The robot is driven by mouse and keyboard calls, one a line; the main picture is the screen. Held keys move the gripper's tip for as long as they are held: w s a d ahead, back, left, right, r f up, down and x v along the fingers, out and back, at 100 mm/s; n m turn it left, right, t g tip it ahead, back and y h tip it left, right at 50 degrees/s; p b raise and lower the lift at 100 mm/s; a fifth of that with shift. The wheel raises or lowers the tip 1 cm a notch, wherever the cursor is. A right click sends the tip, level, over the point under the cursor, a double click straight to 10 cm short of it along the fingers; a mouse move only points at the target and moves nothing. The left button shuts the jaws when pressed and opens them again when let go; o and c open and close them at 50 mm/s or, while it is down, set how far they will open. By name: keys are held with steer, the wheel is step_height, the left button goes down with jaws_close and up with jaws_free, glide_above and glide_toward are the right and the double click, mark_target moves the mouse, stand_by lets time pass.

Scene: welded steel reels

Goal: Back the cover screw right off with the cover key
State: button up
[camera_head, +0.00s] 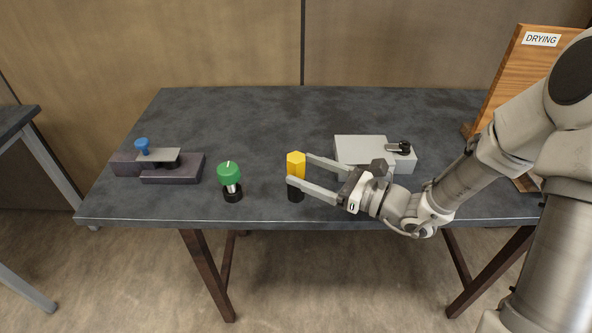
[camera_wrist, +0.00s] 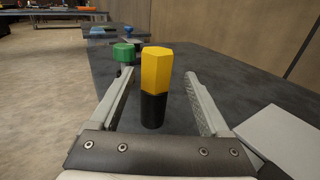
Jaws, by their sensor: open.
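A yellow hexagonal handle (camera_head: 296,163) stands upright on a black base (camera_head: 295,194) near the table's front edge. A green round-headed tool (camera_head: 229,173) stands in a black holder to its left. Which of them is the cover key I cannot tell. My gripper (camera_head: 299,169) is open, with the yellow handle between its fingertips. In the wrist view the yellow handle (camera_wrist: 156,70) shows gaps to both fingers. A grey block (camera_head: 361,149) with a black fitting (camera_head: 399,147) lies behind my gripper. I cannot make out which part is the cover screw.
A dark fixture (camera_head: 184,171) with a metal plate and a blue knob (camera_head: 142,145) sits at the table's left. A wooden board (camera_head: 520,70) labelled DRYING stands at the right end. The table (camera_head: 245,110) is clear along the back.

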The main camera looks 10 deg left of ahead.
steer(key=shift+s+r+b+x, duration=0.15)
steer(key=shift+b+x, duration=0.1)
steer(key=shift+x, duration=0.75)
steer(key=shift+r+b+x, duration=0.15)
steer(key=shift+b+x, duration=0.1)
steer(key=shift+x, duration=0.7)
steer(key=shift+s+r+b+x, duration=0.15)
steer(key=shift+b+x, duration=0.1)
steer(key=shift+x, duration=0.75)
steer(key=shift+a, duration=0.1)
jaws_close()
